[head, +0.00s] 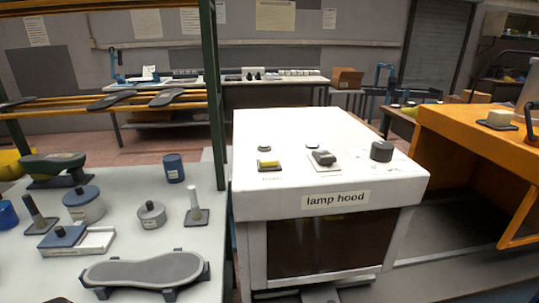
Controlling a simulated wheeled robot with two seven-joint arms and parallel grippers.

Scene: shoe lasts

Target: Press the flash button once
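A white box labelled "lamp hood" (330,125) stands in the middle of the head view. On its top are a yellow rectangular button (268,163) with small unreadable lettering in front of it, a grey switch-like control (322,157) on a white plate, and a dark round knob (381,151). I cannot read which control is marked flash. Two small round dark-and-light fittings lie behind the button and the switch. Neither of my grippers is in view, and nothing touches the controls.
A pale table (130,250) at left holds tins, posts and a grey sole-shaped plate (145,269). A green upright post (212,90) stands close to the box's left. An orange machine (470,130) stands at right. The air above the box is clear.

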